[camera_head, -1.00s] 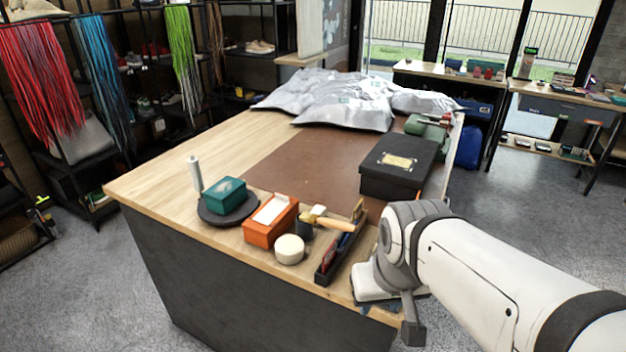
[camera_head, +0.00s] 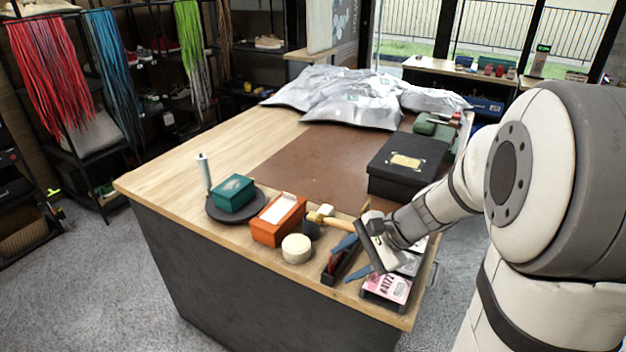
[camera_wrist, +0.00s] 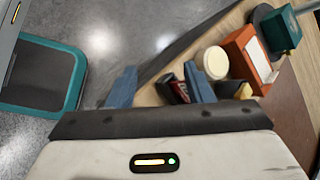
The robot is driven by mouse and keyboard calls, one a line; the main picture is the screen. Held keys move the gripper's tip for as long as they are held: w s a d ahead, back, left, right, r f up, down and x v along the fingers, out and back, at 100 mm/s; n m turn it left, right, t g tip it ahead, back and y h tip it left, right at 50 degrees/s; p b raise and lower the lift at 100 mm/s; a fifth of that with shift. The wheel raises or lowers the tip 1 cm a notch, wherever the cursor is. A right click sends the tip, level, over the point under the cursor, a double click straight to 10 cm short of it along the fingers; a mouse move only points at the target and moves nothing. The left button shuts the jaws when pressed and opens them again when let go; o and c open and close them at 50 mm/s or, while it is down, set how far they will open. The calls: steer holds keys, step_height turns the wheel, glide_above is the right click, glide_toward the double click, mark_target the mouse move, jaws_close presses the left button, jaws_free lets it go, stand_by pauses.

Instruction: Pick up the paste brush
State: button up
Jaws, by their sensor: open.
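My gripper (camera_head: 352,258) is open above the front right corner of the table, its two blue fingers spread apart. The wrist view also shows my gripper (camera_wrist: 160,85). A narrow black tray (camera_head: 333,273) lies beside and partly behind the fingers, with a red item in it; this red item (camera_wrist: 178,92) shows close to the right finger in the wrist view. A wooden-handled tool (camera_head: 328,219) with a pale head lies left of my gripper, by a dark cup (camera_head: 311,229). I cannot tell for sure which item is the paste brush.
A round cream tin (camera_head: 297,248), an orange box (camera_head: 278,218) and a teal box (camera_head: 232,192) on a dark round stand are to the left. A black box (camera_head: 403,168) stands behind.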

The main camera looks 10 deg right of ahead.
steer(key=w+d+f+m+t+y, duration=0.2)
steer(key=w+d+m+t, duration=0.15)
steer(key=w+m, duration=0.3)
steer(key=m+t, duration=0.3)
steer(key=m, duration=0.2)
glide_toward(348, 223)
step_height(348, 223, down, 3)
steer(key=w+a, duration=0.2)
steer(key=p+x, duration=0.1)
steer(key=x, duration=0.1)
steer(key=p+x, duration=0.1)
steer(key=x, duration=0.3)
steer(key=shift+a+r+p, duration=0.25)
steer(key=shift+r+p, duration=0.05)
steer(key=shift+p, duration=0.1)
steer(key=shift+w+a+f, duration=0.15)
steer(key=shift+w+f, duration=0.05)
jaws_close()
steer(key=shift+r, duration=0.15)
